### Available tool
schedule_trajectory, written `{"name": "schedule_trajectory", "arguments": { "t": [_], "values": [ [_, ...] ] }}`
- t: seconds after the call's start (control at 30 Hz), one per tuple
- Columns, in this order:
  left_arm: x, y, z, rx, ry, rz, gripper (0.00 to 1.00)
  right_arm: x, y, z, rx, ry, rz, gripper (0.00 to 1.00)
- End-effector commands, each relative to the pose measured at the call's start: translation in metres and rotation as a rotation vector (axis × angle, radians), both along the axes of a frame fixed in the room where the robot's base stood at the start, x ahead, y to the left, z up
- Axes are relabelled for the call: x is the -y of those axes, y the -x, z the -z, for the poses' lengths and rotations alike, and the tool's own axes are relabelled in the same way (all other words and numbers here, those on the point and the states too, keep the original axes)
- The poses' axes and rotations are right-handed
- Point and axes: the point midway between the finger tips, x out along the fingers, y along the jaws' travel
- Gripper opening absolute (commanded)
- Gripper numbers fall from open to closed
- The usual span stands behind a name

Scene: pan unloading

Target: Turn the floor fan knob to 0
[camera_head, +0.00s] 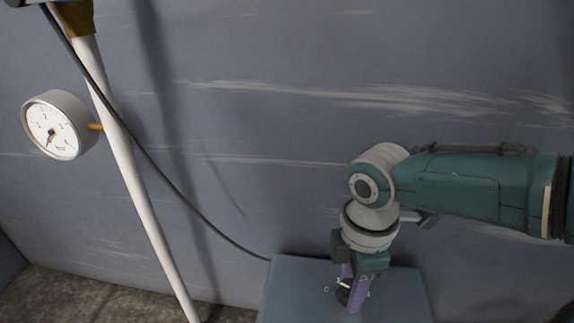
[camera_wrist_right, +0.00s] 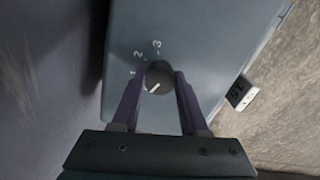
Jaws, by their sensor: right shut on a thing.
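The dark round knob (camera_wrist_right: 158,77) sits on the blue-grey box (camera_wrist_right: 205,50) of the fan. It also shows in the head view (camera_head: 343,296), small and partly covered. A white line on the knob points to the lower left in the wrist view. The marks 1, 2 and 3 run from its left to above it; I cannot make out a 0. My right gripper (camera_wrist_right: 158,85) is shut on the knob, one purple finger on each side. In the head view my right gripper (camera_head: 351,290) reaches down to the box (camera_head: 291,284). My left gripper is not in view.
A round white gauge (camera_head: 52,132) is fixed to a white pole (camera_head: 135,180) on the left. A black cable (camera_head: 190,205) runs down to the box. A grey wall (camera_head: 270,120) stands behind. A small dark-and-white block (camera_wrist_right: 241,94) is beside the box.

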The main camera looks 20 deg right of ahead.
Motion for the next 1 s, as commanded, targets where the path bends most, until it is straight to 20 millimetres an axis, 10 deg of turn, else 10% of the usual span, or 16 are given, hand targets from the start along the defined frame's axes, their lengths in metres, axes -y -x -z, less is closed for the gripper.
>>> {"name": "schedule_trajectory", "arguments": {
  "t": [0.57,0.6,0.83,1.0],
  "values": [
    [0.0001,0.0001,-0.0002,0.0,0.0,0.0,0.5,-0.0008,-0.0004,-0.0005,0.001,-0.002,-0.033,0.0],
    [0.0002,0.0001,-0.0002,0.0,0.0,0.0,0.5,-0.0008,-0.0004,-0.0005,0.001,-0.002,-0.033,0.47],
    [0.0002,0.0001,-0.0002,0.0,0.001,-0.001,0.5,-0.0005,-0.0003,-0.0003,0.0,-0.001,-0.031,0.73],
    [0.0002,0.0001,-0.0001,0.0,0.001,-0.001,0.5,-0.0003,-0.0001,-0.0002,0.0,-0.001,-0.03,0.74]
  ]
}}
